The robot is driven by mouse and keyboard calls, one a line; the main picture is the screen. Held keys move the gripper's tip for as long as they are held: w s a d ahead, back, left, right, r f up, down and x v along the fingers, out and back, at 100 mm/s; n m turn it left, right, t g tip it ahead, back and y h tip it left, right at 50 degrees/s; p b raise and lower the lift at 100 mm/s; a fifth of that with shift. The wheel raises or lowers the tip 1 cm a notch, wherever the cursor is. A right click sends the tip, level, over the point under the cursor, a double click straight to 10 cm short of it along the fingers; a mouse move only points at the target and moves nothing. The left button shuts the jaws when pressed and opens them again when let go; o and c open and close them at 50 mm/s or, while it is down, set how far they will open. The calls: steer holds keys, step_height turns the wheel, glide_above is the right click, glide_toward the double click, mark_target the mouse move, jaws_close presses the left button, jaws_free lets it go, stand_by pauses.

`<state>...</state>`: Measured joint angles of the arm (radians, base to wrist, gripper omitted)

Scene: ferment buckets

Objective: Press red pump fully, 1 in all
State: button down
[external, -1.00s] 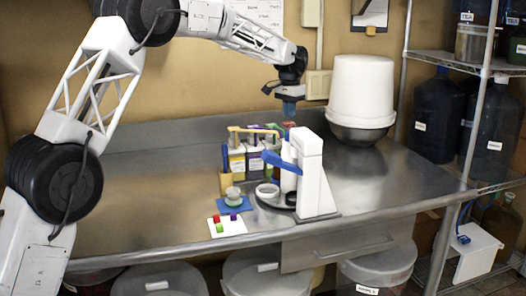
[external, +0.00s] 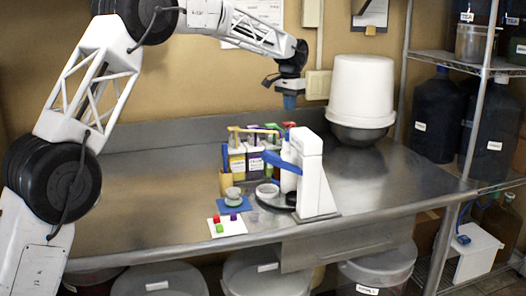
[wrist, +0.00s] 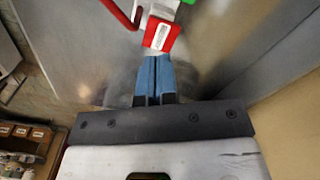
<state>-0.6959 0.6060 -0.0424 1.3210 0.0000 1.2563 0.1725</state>
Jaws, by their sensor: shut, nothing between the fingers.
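The red pump (external: 289,124) shows as a small red top at the right end of a row of pump bottles, partly behind the white machine. In the wrist view, the red pump head (wrist: 162,33) has a white label and a red spout bending to the left. My gripper (external: 290,106) has blue fingers pointing down, above the red pump with a small gap. In the wrist view, the fingertips (wrist: 156,58) are together and empty, just beside the edge of the red head. The bottle's body is mostly hidden.
Bottles with yellow (external: 237,160), purple and green pumps stand left of the red one. A white machine with a blue lever (external: 281,162) stands in front. A white bucket (external: 361,90) sits to the right. The steel counter (external: 130,190) is clear at left.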

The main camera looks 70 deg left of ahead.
steer(key=shift+r, duration=1.85)
steer(key=s+d+r+m, duration=0.15)
steer(key=d+r, duration=0.25)
steer(key=d, duration=0.7)
steer(key=s+d+r, duration=0.2)
steer(key=d+r, duration=0.1)
steer(key=d, duration=0.7)
steer(key=s+d+r+m, duration=0.1)
steer(key=s+d, duration=0.3)
steer(key=d, duration=0.3)
steer(key=s+d+r+t, duration=0.1)
steer(key=s+d, duration=0.2)
steer(key=d, duration=0.4)
steer(key=s+d+r+m, duration=0.1)
steer(key=s+d, duration=0.3)
steer(key=d, duration=0.2)
steer(key=s+d+f+m+t, duration=0.1)
steer(key=s+d+f, duration=0.3)
steer(key=s+d, duration=1.3)
steer(key=s+d+f+m, duration=0.1)
steer(key=s+d+f, duration=0.3)
steer(key=s, duration=0.4)
steer(key=s+d+f, duration=0.4)
steer(key=s+f, duration=0.1)
steer(key=s, duration=0.4)
steer(key=shift+s+f+m+t, duration=0.25)
steer(key=shift+f+m+t, duration=0.05)
steer(key=shift+m, duration=0.05)
